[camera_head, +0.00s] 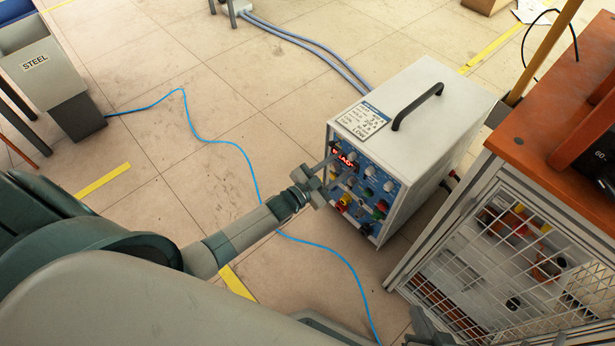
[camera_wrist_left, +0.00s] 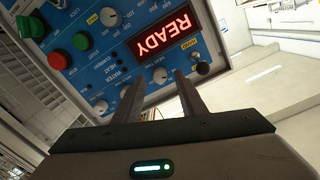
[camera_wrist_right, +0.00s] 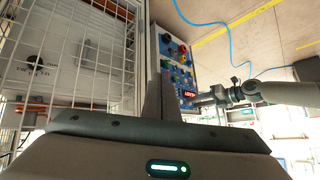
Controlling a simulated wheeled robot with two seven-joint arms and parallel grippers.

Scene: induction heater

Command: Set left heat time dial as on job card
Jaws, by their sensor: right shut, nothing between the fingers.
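The induction heater (camera_head: 420,110) is a white box with a blue front panel of knobs, buttons and a red lit display. In the left wrist view the display (camera_wrist_left: 161,36) reads READY. The job card (camera_head: 361,120) lies on top of the heater; its large last word reads LOW, and its smaller lines are hard to read. My left gripper (camera_head: 340,169) is at the panel, open, its fingers either side of a small grey dial (camera_wrist_left: 160,75), with gaps visible. My right gripper (camera_wrist_right: 162,88) is shut and empty, away from the panel.
An orange-topped bench with a wire-mesh cage (camera_head: 510,255) stands right of the heater. A blue cable (camera_head: 247,160) runs over the floor, passing under my left arm. A bin marked STEEL (camera_head: 45,65) stands at far left. The floor left of the heater is mostly clear.

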